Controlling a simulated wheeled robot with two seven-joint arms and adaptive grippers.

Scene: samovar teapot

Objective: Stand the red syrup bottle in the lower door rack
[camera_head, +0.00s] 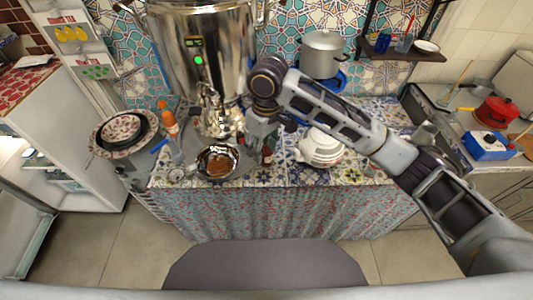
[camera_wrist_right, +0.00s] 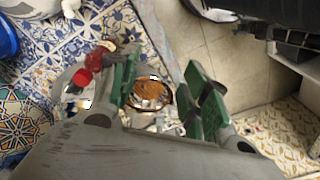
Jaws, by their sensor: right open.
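The red syrup bottle (camera_head: 267,155) stands on the tiled counter beside the samovar tray, partly hidden by my right gripper. A white cabinet like a fridge (camera_head: 65,170) stands open at the left, with a door panel (camera_head: 22,235) at the lower left. The lower door rack is not clear. My left gripper is not in view.
The large samovar (camera_head: 205,45) stands behind. A bowl of brown liquid (camera_head: 217,162), an orange-capped bottle (camera_head: 170,122) and a white teapot (camera_head: 320,148) crowd the counter. Stacked plates (camera_head: 121,130) stand left of it. Floor between counter and cabinet is clear.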

